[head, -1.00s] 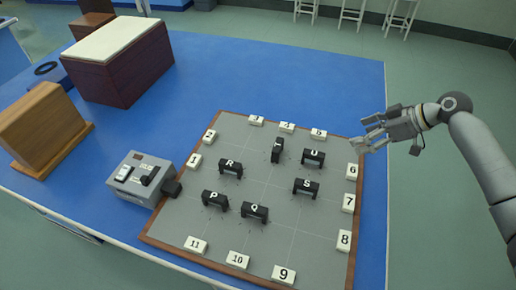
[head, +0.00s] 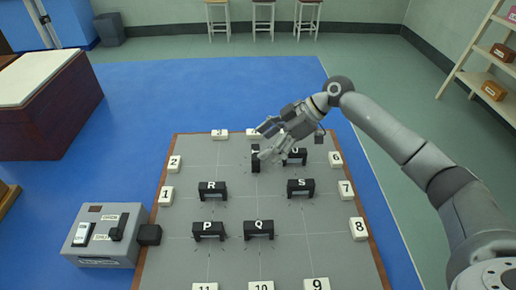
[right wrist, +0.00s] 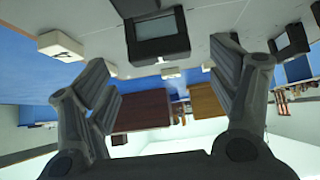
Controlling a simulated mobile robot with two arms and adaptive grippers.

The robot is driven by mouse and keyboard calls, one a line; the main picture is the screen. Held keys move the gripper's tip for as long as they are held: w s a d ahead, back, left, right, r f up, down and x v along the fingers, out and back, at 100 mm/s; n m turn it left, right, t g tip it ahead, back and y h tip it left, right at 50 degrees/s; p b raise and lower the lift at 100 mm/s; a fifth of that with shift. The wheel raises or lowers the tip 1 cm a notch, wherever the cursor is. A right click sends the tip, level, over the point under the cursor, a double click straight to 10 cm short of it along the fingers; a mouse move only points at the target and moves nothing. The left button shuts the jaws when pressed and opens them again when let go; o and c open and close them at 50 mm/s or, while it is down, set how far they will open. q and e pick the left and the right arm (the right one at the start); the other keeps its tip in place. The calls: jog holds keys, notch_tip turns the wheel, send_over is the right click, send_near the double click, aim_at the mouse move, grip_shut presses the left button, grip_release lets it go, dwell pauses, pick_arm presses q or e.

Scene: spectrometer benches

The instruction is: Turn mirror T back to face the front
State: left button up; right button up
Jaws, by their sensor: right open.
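Mirror T (head: 255,161) is a small black block on the grey board (head: 231,215), standing edge-on to the head view, turned sideways compared with the other mirrors. Its letter cannot be read. My right gripper (head: 267,142) is open just above and right of it, partly covering mirror U (head: 297,158) behind the arm. In the right wrist view, which is upside down, a black block with a grey panel, likely mirror T (right wrist: 157,38), lies ahead between my open fingers (right wrist: 163,62). Nothing is held. My left gripper is out of view.
Mirrors R (head: 212,190), S (head: 300,188), P (head: 208,231) and Q (head: 258,229) stand nearby on the board. White number tags line its edges. A grey switch box (head: 104,235) is at left.

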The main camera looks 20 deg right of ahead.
aim_at(257, 152)
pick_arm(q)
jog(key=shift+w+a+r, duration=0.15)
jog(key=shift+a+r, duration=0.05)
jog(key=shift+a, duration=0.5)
pick_arm(e)
jog(key=shift+x, duration=1.7)
